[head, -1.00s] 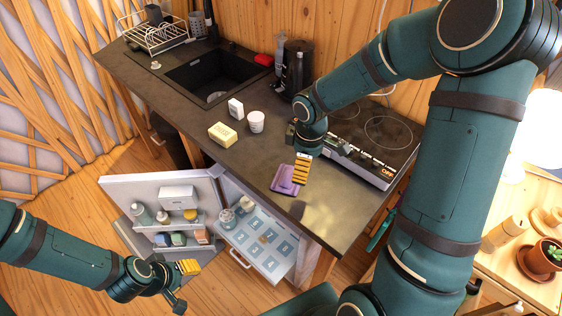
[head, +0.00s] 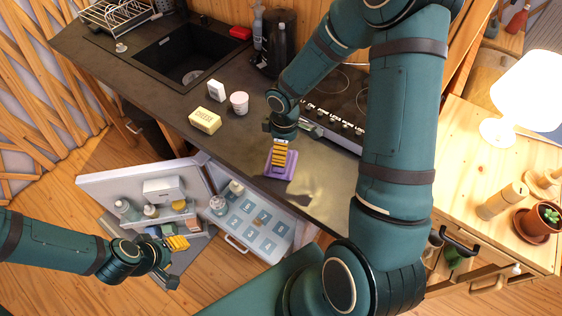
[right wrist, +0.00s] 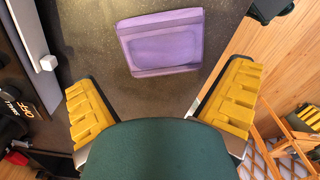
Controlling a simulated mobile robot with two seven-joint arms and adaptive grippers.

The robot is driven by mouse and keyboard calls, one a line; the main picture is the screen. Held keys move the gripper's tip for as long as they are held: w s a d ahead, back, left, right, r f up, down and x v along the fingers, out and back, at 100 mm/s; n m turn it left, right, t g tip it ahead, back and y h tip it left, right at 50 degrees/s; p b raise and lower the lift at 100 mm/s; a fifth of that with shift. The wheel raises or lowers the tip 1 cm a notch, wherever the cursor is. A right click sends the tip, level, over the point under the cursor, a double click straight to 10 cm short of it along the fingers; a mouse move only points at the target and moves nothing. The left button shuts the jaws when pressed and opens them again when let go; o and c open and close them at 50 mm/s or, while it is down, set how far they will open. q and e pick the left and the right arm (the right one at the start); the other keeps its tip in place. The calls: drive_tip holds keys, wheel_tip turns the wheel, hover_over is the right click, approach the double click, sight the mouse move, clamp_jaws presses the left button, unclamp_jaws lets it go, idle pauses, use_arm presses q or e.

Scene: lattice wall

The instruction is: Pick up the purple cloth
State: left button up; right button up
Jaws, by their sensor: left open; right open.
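My left gripper (head: 177,254) is low at the left, by the open fridge door, and away from the cloth.
A cheese block (head: 205,121), a white cup (head: 239,102) and a small white box (head: 216,91) stand on the counter left of the cloth. The sink (head: 187,55) is farther back. The stove (head: 340,100) is at the right.

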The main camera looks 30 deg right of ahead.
drive_tip(key=shift+s+f, duration=0.15)
drive_tip(key=shift+f, duration=2.5)
drive_tip(key=c, duration=1.2)
drive_tip(key=shift+o, duration=0.2)
